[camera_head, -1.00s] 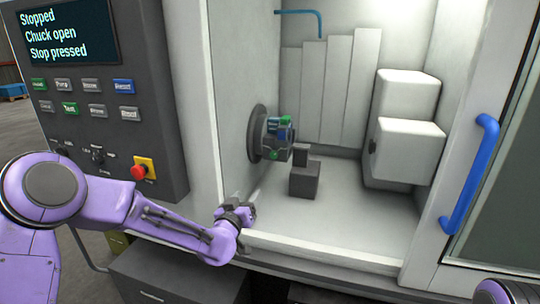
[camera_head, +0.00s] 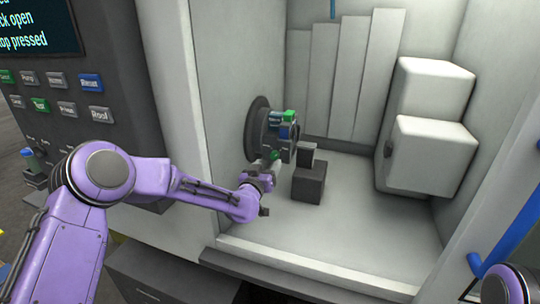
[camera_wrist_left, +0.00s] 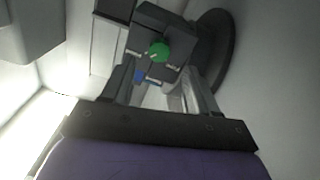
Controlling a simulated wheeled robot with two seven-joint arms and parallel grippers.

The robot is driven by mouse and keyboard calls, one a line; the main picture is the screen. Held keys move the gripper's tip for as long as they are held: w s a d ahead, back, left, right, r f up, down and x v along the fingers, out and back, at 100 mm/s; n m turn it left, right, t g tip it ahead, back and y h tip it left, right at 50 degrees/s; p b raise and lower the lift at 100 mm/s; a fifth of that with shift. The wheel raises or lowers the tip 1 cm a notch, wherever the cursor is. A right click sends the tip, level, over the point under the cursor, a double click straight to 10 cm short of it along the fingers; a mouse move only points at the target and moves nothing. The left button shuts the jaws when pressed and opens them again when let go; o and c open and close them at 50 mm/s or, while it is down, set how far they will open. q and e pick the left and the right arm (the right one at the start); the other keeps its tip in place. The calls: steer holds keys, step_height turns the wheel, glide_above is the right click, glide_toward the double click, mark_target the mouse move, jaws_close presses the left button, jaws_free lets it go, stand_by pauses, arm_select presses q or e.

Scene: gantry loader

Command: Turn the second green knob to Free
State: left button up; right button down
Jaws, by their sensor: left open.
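The dark round chuck (camera_head: 258,130) is on the left inner wall of the machine. It carries a green knob at its upper right (camera_head: 289,115), blue parts, and another green knob at its lower side (camera_head: 275,154). My left gripper (camera_head: 266,174) is open and empty, just below the chuck. In the left wrist view, a round green knob (camera_wrist_left: 158,51) on a grey block lies ahead, beyond the opening between the fingers (camera_wrist_left: 160,82), apart from them. I cannot tell which knob this is, and its marking is unreadable. My right gripper is out of view.
A dark block (camera_head: 308,183) stands on the chamber floor right of the gripper. A white two-box unit (camera_head: 434,155) is at the right. The front sill (camera_head: 320,262) and left door post (camera_head: 200,120) border the opening. A button panel (camera_head: 60,95) is at left.

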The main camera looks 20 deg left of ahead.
mark_target(274, 157)
arm_select(q)
steer(key=w, duration=0.4)
steer(key=shift+w+d+f+p, duration=0.25)
steer(key=shift+w+d+p, duration=0.05)
steer(key=shift+w+p, duration=0.1)
steer(key=shift+w, duration=0.15)
steer(key=shift+a+r, duration=0.1)
steer(key=shift+a, duration=0.05)
